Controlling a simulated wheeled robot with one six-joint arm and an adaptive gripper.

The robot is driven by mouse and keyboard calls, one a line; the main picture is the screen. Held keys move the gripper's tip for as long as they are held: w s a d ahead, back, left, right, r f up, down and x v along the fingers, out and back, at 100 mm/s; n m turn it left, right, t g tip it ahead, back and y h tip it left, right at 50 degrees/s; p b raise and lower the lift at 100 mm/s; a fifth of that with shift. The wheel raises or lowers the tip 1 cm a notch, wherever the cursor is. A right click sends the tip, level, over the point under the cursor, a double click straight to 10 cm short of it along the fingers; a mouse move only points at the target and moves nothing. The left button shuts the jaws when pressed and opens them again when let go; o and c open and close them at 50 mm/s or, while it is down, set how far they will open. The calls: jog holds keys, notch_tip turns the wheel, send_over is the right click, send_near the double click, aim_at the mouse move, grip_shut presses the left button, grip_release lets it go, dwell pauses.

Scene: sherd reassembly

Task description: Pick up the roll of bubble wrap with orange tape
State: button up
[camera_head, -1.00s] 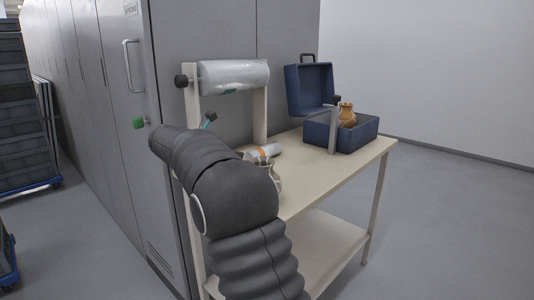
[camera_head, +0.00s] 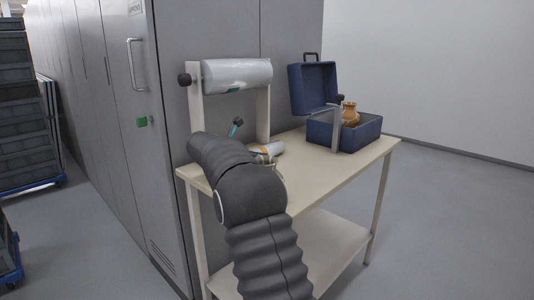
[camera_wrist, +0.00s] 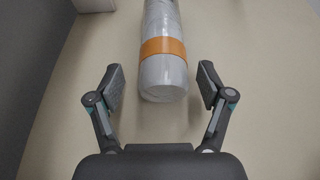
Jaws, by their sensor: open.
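The roll of bubble wrap with orange tape (camera_wrist: 163,72) lies on the tabletop in the wrist view, its near end toward me. The orange tape band goes around it close to that end. My gripper (camera_wrist: 160,88) is open, with one finger on each side of the roll's near end and a gap on both sides. In the head view the roll (camera_head: 268,149) shows only in part, behind my arm.
A larger roll (camera_head: 237,75) hangs on a rack above the table (camera_head: 335,163). An open blue case (camera_head: 320,135) with a brown jug (camera_head: 349,113) stands at the table's far right. A grey cabinet (camera_head: 220,35) stands behind. Part of a pale vessel shows beside my arm.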

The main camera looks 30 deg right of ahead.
aim_at(267, 152)
jog(key=x, duration=0.4)
jog(key=shift+s+d+r, duration=0.1)
jog(key=shift+s+d, duration=0.05)
jog(key=c, duration=1.1)
jog(key=shift+c, duration=0.2)
